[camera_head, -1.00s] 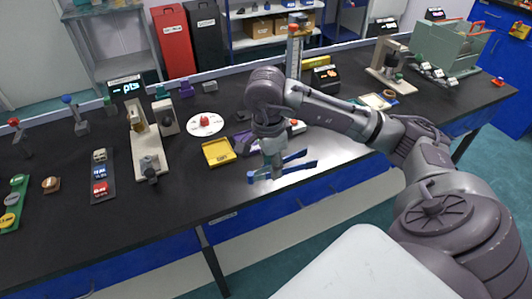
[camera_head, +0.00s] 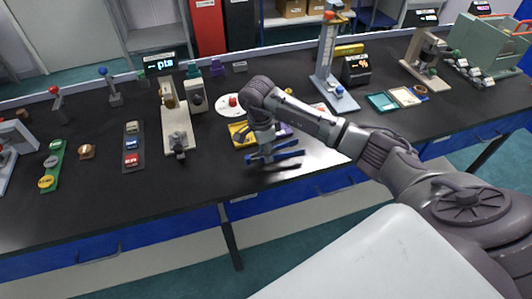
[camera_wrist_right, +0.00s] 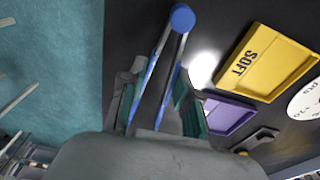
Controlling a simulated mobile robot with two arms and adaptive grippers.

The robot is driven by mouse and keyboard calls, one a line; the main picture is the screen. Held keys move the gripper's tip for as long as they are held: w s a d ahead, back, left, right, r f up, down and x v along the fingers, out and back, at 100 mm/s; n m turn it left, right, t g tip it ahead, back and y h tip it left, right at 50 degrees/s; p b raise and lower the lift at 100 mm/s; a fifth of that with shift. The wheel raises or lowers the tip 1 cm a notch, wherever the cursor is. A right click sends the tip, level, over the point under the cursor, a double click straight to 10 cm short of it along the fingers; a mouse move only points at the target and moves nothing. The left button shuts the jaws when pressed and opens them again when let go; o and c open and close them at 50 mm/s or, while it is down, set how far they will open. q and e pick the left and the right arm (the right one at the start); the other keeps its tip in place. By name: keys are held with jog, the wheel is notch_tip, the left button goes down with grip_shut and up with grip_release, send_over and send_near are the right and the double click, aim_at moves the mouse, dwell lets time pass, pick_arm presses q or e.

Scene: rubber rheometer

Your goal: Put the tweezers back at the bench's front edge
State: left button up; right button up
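My right gripper (camera_head: 268,156) is over the front part of the black bench, close to its front edge. It is shut on the blue tweezers (camera_wrist_right: 153,75), whose two legs run between the teal finger pads. In the right wrist view their round joined end points away from the gripper, and the legs spread apart towards it. In the head view the tweezers (camera_head: 291,153) look level, low over the bench top; I cannot tell whether they touch it. My left gripper is not in view.
A yellow tray marked SOFT (camera_wrist_right: 262,62) and a purple tray (camera_wrist_right: 228,115) lie close to the gripper. A white dial (camera_head: 232,104) is behind them. A beige tester (camera_head: 176,125) stands to the left. The bench front left of the gripper looks clear.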

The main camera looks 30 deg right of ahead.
jog(key=shift+f, duration=1)
jog(key=shift+f, duration=0.1)
jog(key=shift+o, duration=0.5)
jog(key=shift+f, duration=0.1)
jog(key=o, duration=0.5)
jog(key=shift+c, duration=0.2)
